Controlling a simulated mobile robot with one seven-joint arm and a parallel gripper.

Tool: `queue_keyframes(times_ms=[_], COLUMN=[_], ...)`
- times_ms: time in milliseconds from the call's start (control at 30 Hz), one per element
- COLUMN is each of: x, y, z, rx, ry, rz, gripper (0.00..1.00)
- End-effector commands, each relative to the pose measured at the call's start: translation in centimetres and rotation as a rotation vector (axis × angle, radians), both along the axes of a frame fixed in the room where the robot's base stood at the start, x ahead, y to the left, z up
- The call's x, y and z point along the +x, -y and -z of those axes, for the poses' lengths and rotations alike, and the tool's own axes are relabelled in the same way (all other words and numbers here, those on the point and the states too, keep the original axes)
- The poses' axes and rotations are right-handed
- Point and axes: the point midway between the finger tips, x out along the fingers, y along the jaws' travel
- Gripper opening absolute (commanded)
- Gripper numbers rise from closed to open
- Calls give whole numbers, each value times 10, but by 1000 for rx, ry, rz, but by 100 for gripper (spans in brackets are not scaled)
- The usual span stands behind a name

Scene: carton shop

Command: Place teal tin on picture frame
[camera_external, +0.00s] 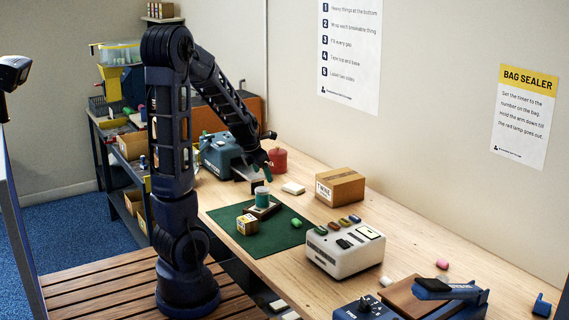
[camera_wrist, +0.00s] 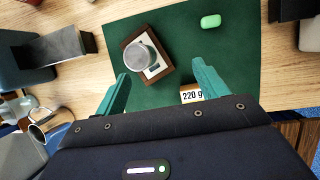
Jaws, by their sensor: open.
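The teal tin (camera_external: 262,196) stands upright on the picture frame (camera_external: 270,209), on the green mat. In the wrist view, the tin's grey round lid (camera_wrist: 139,55) shows from above, toward the left part of the brown-edged frame (camera_wrist: 158,72). My gripper (camera_external: 262,176) is above and close to the tin. Its two teal fingers (camera_wrist: 160,72) are wide apart with nothing between them. The tin is just beyond the fingertips and looks clear of them. Its side is mostly hidden in the wrist view.
The green mat (camera_external: 283,238) also holds a small box (camera_external: 247,224) marked 220 g and a green piece (camera_external: 296,222). A carton (camera_external: 340,187) and a white machine (camera_external: 346,248) stand to the right.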

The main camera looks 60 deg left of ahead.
Motion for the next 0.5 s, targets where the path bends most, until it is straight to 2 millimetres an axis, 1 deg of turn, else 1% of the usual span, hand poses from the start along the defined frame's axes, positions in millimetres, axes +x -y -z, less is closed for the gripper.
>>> queue_keyframes(times_ms=[33,100,267,400,467,500], x=[-1,-4,-17,-35,-44,-50], y=[17,39,86,124,139,149], z=[-12,-25,-53,-75,-84,-89], rx=[31,84,219,354,415,458], ry=[3,1,1,2,3,2], rz=[126,314,739,1105,1260,1364], gripper=[72,72,72,72,72,72])
